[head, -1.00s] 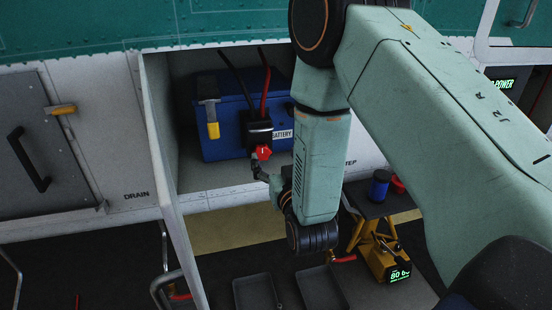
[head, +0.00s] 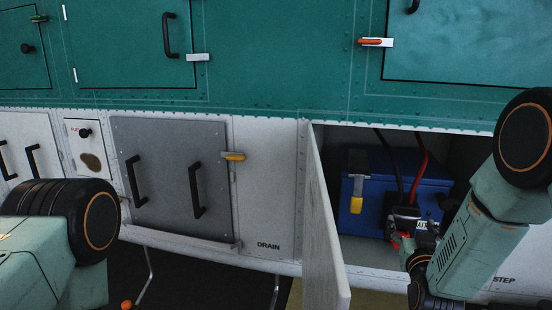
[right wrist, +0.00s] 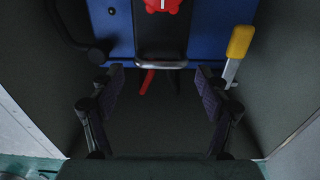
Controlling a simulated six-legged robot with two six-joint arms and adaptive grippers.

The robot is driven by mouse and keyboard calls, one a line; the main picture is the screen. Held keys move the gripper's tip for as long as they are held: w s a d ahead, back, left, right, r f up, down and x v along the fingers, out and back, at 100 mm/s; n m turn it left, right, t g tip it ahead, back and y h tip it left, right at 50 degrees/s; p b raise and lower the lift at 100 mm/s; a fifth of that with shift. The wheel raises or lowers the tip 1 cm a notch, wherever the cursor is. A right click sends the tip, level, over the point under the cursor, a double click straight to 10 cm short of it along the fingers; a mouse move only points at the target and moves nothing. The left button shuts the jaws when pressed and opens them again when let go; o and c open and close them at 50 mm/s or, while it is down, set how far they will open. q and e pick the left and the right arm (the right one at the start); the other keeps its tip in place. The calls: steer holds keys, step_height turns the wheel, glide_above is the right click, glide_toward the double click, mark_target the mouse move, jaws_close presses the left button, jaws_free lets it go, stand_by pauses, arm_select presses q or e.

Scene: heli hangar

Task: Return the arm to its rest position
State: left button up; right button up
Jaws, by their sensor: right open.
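My right arm comes in from the right in the head view. Its gripper (head: 418,236) is at the open battery bay, close to the red knob and black plug on the front of the blue battery (head: 377,205). In the right wrist view my right gripper (right wrist: 160,85) has its two fingers spread wide with nothing between them. The red knob (right wrist: 163,5) and the black plug (right wrist: 161,40) lie ahead of the fingertips. My left arm shows at the left edge of the head view; its gripper is outside the picture.
The bay's open door (head: 326,235) stands out just left of the battery. The bay walls (right wrist: 270,75) flank the gripper. A yellow-tipped latch (head: 356,195) is on the battery. A grey hatch (head: 170,180) with black handles is further left.

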steer(key=shift+x, duration=1)
steer(key=shift+w, duration=0.1)
